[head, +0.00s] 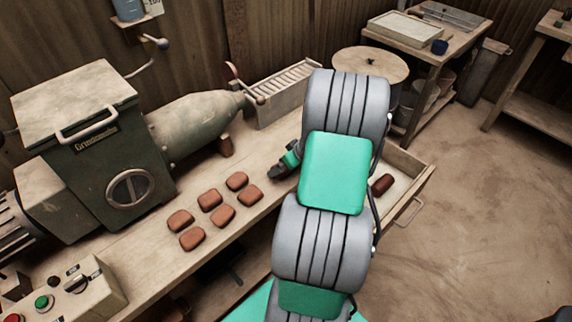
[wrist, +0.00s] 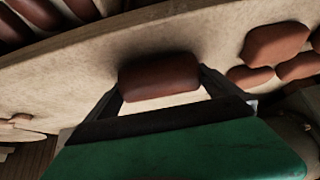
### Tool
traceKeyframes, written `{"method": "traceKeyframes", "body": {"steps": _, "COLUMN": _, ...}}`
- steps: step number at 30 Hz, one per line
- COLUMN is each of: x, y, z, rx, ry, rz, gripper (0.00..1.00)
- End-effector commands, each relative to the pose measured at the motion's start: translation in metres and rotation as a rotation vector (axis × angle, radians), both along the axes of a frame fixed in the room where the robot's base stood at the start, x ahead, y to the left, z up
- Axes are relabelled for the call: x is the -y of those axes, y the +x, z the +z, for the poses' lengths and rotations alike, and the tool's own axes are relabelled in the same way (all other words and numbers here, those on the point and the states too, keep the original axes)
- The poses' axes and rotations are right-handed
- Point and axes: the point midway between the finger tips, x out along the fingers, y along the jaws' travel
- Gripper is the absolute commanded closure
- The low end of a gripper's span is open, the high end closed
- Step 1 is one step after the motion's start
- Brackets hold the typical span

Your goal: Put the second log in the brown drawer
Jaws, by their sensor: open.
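In the wrist view a reddish-brown log (wrist: 160,72) lies on the worktop between the fingers of my open gripper (wrist: 161,82). One finger is at each end of it; I cannot tell if they touch it. The drawer (head: 408,199) is pulled out from the bench at the right, behind my arm. A dark brown log (head: 382,184) lies inside it. My arm hides part of the drawer.
Several brown clay pieces (head: 223,216) lie on the bench left of my gripper. The green machine (head: 88,150) with its barrel stands behind them. A slotted rack (head: 287,92) is at the back. Several dark brown rounded pieces (wrist: 40,10) show at the wrist view's upper left.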

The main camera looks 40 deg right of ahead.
Motion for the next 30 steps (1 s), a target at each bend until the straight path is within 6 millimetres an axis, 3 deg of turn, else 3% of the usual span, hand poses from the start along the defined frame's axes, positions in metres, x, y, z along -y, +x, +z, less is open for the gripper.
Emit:
{"method": "traceKeyframes", "body": {"steps": 6, "x": 0.0002, "y": 0.0011, "z": -0.0010, "rx": 0.000, "ry": -0.001, "rz": -0.001, "gripper": 0.01}}
{"method": "traceKeyframes", "body": {"steps": 30, "x": 0.0002, "y": 0.0008, "z": -0.0002, "rx": 0.000, "ry": -0.001, "rz": -0.001, "gripper": 0.66}}
